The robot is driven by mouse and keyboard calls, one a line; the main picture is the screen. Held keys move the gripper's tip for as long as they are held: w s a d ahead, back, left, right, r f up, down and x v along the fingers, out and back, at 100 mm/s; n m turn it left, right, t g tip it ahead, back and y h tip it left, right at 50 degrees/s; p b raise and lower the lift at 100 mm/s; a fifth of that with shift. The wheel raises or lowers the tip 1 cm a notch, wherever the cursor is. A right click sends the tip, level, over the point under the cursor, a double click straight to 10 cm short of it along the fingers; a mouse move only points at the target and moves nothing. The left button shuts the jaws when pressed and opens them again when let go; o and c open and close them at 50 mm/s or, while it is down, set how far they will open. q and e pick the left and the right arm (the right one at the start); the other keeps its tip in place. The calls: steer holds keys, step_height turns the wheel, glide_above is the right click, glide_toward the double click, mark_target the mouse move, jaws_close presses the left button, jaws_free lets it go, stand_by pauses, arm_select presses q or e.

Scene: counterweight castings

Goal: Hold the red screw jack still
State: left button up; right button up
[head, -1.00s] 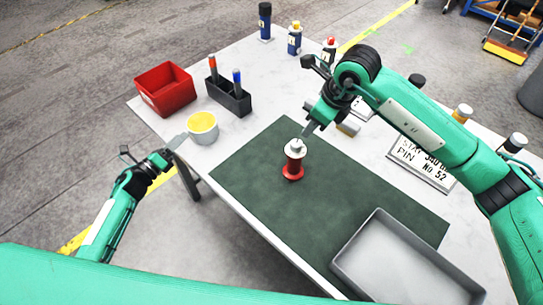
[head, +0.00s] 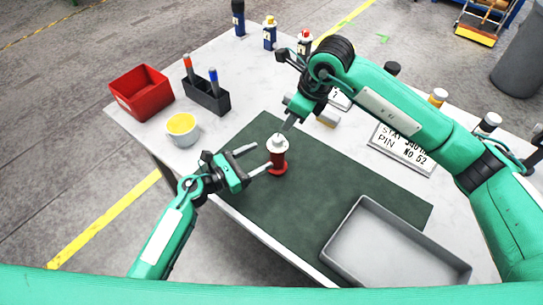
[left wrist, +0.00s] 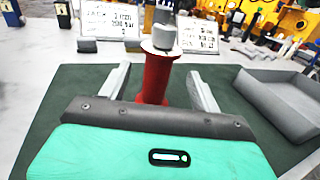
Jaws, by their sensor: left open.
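The red screw jack (head: 278,163) stands upright on the green mat (head: 330,205), with a white collar and a grey top. My left gripper (head: 257,159) is open at the jack's left side, its fingers pointing toward it. In the left wrist view the jack's red body (left wrist: 156,78) shows between the two spread fingers (left wrist: 158,88), with a gap on each side; its base is hidden behind my gripper. My right gripper (head: 287,127) is just above and behind the jack's top; I cannot tell whether its jaws are open or touch it.
A grey tray (head: 335,245) lies at the mat's front right. A yellow-lined cup (head: 183,136), a red bin (head: 141,103) and a dark marker holder (head: 207,100) stand at left. Sign plates (head: 402,150) and several bottles stand toward the back and right. The mat's middle is clear.

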mark_target(277, 159)
arm_select(q)
step_height(277, 159, down, 5)
steer(key=shift+f, duration=0.2)
steer(key=x, duration=0.7)
steer(key=shift+w+d+f, duration=0.1)
steer(key=shift+d, duration=0.1)
